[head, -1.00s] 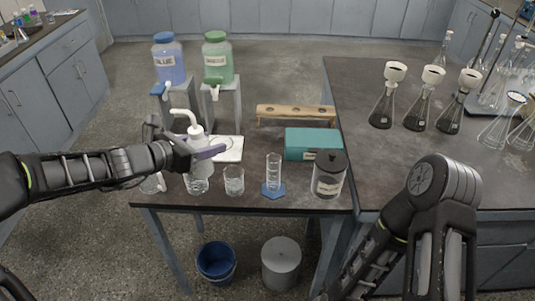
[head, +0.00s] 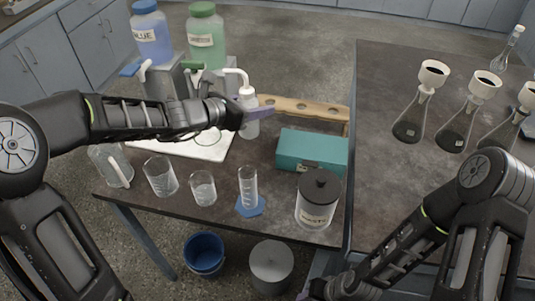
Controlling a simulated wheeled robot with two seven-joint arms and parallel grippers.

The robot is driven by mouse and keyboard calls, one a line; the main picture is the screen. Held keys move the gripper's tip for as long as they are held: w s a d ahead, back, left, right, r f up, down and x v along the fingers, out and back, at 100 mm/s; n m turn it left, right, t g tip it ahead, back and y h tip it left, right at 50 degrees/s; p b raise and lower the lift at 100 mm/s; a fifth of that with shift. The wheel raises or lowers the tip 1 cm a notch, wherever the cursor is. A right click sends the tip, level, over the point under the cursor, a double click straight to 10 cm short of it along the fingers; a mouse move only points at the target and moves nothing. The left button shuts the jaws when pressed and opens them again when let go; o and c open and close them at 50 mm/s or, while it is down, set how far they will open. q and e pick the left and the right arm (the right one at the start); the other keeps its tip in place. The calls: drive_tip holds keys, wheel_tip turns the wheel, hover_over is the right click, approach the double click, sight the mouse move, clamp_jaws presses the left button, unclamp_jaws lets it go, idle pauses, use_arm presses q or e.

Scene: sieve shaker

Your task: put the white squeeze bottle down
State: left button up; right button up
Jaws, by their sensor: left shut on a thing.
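The white squeeze bottle (head: 249,100), with a bent white spout, is upright near the middle of the dark table. My left gripper (head: 248,114) is shut around its body from the left, and its purple finger crosses the front of the bottle. The bottle's base shows near the back of the table, right of a white mat (head: 205,149) with a ring marked on it. I cannot tell whether the base touches the table. My right arm is at the lower right; its gripper is hardly visible at the bottom edge.
A teal box (head: 312,151) and a wooden rack (head: 290,105) stand right of the bottle. Beakers (head: 160,176), a cylinder (head: 248,188) and a lidded jar (head: 317,200) line the front. Blue (head: 152,36) and green (head: 206,40) dispensers stand behind. Flasks (head: 412,118) stand on the right table.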

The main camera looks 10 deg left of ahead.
use_arm(q)
drive_tip(key=shift+w+d+f, duration=0.15)
drive_tip(key=shift+w+f, duration=0.05)
drive_tip(key=shift+f, duration=0.3)
wheel_tip(320, 180, down, 6)
drive_tip(key=b, duration=0.1)
drive_tip(key=shift+f, duration=0.1)
drive_tip(key=shift+f+b, duration=0.3)
drive_tip(key=shift+f, duration=1.6)
